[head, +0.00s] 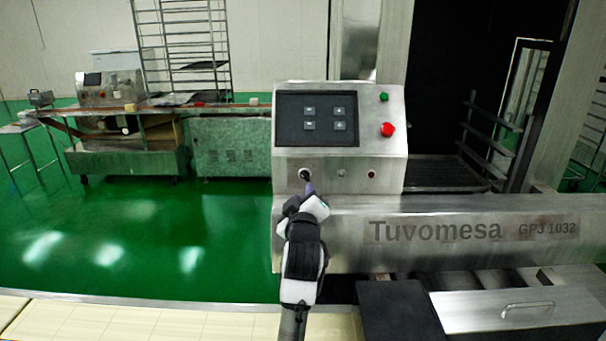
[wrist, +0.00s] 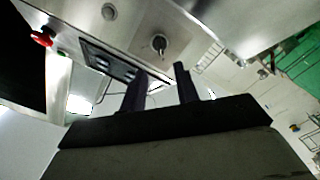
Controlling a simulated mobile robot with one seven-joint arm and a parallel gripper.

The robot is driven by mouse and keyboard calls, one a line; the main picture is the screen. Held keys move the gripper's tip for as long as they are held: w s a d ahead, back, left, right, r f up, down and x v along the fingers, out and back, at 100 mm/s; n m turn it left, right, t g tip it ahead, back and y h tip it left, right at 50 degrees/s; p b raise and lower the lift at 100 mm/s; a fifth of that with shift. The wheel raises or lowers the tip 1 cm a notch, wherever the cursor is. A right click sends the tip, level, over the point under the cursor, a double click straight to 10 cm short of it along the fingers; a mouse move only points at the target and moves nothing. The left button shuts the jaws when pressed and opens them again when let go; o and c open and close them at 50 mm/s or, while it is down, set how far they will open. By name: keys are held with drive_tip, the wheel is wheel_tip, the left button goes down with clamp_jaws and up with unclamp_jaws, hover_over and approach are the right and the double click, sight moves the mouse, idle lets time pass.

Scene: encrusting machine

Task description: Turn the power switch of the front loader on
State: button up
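The front loader (head: 340,232) is a steel machine marked "Tuvomesa GPJ 1032". A dark round switch (head: 304,174) sits at the lower left of its control box (head: 395,140), and appears to be the power switch. My gripper (head: 309,189) is just below and in front of the switch in the head view. In the wrist view, its two dark fingers (wrist: 161,76) are apart, with nothing between them. The knob lies beyond the gap, seemingly untouched.
The box also carries a dark display (head: 317,140), a red button (head: 387,130), a green button (head: 384,97), and smaller round fittings to the right of the switch. A steel drawer (head: 510,310) lies at lower right. Green floor (head: 130,225) is clear at left.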

sight(303, 176)
drive_tip(key=w+p, duration=0.2)
drive_tip(key=w, duration=0.6)
drive_tip(key=shift+w+p, duration=0.3)
drive_tip(key=shift+w, duration=0.1)
drive_tip(key=shift+c, duration=0.3)
clamp_jaws()
